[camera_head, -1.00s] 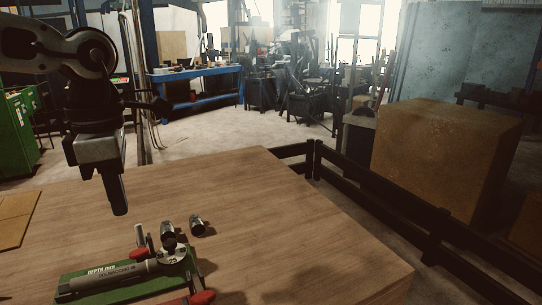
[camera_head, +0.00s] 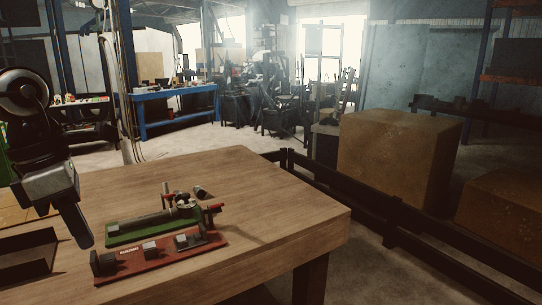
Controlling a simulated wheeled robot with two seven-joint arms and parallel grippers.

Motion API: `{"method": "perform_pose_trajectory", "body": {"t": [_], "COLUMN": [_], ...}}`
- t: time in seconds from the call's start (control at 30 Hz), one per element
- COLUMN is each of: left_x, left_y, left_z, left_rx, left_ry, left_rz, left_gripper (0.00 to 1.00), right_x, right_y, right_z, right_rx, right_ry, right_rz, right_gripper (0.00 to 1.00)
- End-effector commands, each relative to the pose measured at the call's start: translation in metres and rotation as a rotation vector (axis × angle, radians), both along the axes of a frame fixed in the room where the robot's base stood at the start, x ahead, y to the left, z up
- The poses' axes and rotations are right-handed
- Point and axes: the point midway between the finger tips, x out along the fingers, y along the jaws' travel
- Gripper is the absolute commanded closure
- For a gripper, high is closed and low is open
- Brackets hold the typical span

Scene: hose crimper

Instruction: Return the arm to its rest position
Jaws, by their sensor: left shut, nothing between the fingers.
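My left arm comes in at the left edge of the head view. Its gripper (camera_head: 84,238) points down over the left part of the wooden table (camera_head: 285,222), with its fingers shut and nothing between them. The gripper shows left of the green-based tool (camera_head: 125,236) and the red-based fixture (camera_head: 160,262) and is apart from both. Whether the fingertips touch the table cannot be told. My right gripper is not in view.
Small metal fittings (camera_head: 201,191) lie behind the green tool. A dark open box (camera_head: 28,258) is at the table's left. Black railing (camera_head: 385,212) and large brown boxes (camera_head: 395,155) stand to the right. A blue workbench (camera_head: 175,93) is at the back. The table's right part is clear.

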Motion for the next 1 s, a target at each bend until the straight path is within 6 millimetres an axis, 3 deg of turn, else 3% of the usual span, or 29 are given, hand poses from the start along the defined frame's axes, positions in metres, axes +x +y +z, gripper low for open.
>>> {"method": "perform_pose_trajectory", "body": {"t": [0.23, 0.47, 0.67, 0.8, 0.9, 1.0], "left_x": [0.004, 0.008, 0.006, -0.008, -0.025, -0.048], "left_y": [0.014, 0.034, 0.059, 0.069, 0.064, 0.045], "left_z": [-0.031, -0.075, -0.142, -0.202, -0.250, -0.300], "left_rx": [-0.291, -0.679, -1.138, -1.406, -1.556, -1.664], "left_ry": [-0.008, 0.000, 0.064, 0.165, 0.272, 0.421], "left_rz": [0.218, 0.566, 1.099, 1.519, 1.835, 2.160], "left_gripper": [1.00, 1.00, 1.00, 1.00, 1.00, 1.00], "right_x": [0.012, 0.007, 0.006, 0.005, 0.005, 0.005], "right_y": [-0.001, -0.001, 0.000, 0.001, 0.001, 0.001], "right_z": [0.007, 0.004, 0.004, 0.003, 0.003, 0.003], "right_rx": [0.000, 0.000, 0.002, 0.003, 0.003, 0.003], "right_ry": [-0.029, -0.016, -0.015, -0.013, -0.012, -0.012], "right_rz": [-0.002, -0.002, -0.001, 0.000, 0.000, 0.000], "right_gripper": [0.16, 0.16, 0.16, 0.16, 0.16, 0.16]}}
